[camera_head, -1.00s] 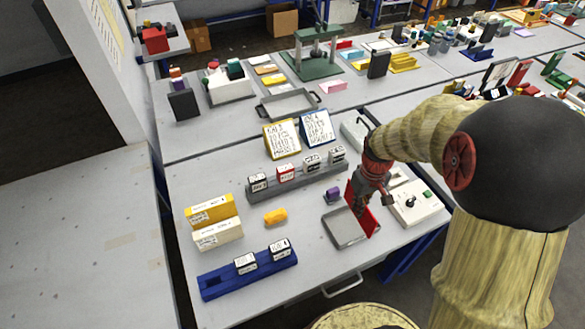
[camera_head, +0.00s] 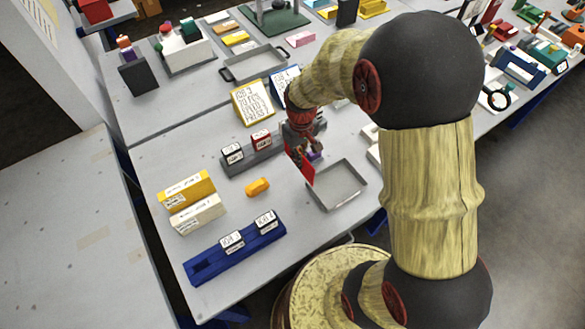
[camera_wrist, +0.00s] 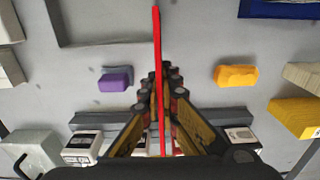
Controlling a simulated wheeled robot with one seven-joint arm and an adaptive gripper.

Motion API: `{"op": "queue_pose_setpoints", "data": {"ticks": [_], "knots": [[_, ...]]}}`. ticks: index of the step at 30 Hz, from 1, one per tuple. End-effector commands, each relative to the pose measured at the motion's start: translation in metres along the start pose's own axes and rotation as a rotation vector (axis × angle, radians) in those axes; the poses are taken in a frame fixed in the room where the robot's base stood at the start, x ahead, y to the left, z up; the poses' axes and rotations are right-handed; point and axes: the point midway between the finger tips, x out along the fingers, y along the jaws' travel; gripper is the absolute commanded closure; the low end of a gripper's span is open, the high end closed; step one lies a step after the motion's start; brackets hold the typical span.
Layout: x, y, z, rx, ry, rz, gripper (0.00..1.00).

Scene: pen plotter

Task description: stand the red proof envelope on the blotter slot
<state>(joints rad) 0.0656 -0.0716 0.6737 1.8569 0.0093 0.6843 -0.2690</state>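The red proof envelope (camera_head: 299,165) is a thin flat red panel, upright and slightly tilted in the head view. In the wrist view the envelope (camera_wrist: 156,35) is seen edge-on as a red strip. My gripper (camera_wrist: 160,82) is shut on it, with a finger on each side. In the head view my gripper (camera_head: 302,142) holds it over the table, left of the grey tray. A blue rack (camera_head: 208,268) stands at the front left, with two labelled blocks on its right part and a dark recess at its left end. I cannot tell for certain which thing is the blotter slot.
The grey tray (camera_head: 357,184) is empty. An orange piece (camera_head: 258,187) lies left of my gripper. A purple piece (camera_wrist: 115,79) lies near the envelope. A grey rack (camera_head: 236,165) with labelled blocks stands behind. Yellow (camera_head: 187,189) and cream (camera_head: 197,213) boxes stand left.

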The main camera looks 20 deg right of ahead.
Motion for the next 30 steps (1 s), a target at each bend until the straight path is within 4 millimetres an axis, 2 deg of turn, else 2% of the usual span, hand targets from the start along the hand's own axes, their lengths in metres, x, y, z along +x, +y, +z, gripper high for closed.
{"op": "queue_pose_setpoints", "data": {"ticks": [2,10,17,29,30], "knots": [[0.011,-0.005,-0.005,-0.003,-0.002,-0.001,1.00],[0.024,-0.013,-0.014,-0.002,-0.001,0.000,1.00],[0.055,-0.014,-0.015,0.000,-0.002,0.000,1.00],[0.059,-0.014,-0.015,0.000,-0.001,0.000,1.00],[0.058,-0.014,-0.015,0.000,-0.001,0.000,0.95]]}}
